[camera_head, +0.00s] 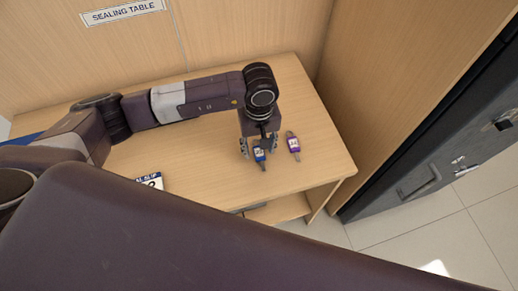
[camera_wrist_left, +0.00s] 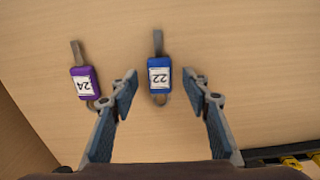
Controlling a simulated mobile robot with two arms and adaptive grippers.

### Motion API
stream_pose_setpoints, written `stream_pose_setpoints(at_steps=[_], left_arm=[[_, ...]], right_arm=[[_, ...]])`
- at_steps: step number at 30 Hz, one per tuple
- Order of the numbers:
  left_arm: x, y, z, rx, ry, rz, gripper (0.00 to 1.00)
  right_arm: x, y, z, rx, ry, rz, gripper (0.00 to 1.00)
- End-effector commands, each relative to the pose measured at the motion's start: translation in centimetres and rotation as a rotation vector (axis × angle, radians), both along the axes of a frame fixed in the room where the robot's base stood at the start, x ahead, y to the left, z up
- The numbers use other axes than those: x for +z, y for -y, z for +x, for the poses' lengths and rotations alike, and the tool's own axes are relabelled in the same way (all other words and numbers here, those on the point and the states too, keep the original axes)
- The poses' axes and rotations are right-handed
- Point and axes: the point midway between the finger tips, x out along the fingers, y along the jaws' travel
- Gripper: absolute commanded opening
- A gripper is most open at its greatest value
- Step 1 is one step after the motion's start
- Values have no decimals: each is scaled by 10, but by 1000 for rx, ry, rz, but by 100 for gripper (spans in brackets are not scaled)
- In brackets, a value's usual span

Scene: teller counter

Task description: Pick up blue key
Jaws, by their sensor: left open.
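The blue key (camera_head: 259,155) has a blue tag with a white label reading 22 and lies flat on the wooden table (camera_head: 200,165). In the left wrist view the blue key (camera_wrist_left: 160,84) lies between my fingers, with bare tabletop showing on both sides of its tag. My left gripper (camera_head: 259,146) is open and points down over the key; it also shows in the left wrist view (camera_wrist_left: 160,76). The arm partly hides the key in the head view. My right gripper is not in view.
A purple key (camera_head: 293,144), labelled 24, lies just right of my left gripper. A SEALING TABLE sign (camera_head: 122,12) is on the back panel. A wooden side panel and a grey metal door (camera_head: 435,170) stand at right.

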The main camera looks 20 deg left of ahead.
Motion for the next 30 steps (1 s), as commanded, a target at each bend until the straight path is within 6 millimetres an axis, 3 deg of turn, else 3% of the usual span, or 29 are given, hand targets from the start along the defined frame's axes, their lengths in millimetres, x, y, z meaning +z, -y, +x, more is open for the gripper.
stream_pose_setpoints(at_steps=[9, 20, 30], left_arm=[[-8, 0, 0, 0, 1, -1, 44], [-7, 0, 0, 0, 1, -2, 5], [-3, 1, 1, 0, 2, -2, 4]], right_arm=[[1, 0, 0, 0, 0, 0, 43], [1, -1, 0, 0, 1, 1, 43], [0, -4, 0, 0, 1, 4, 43]])
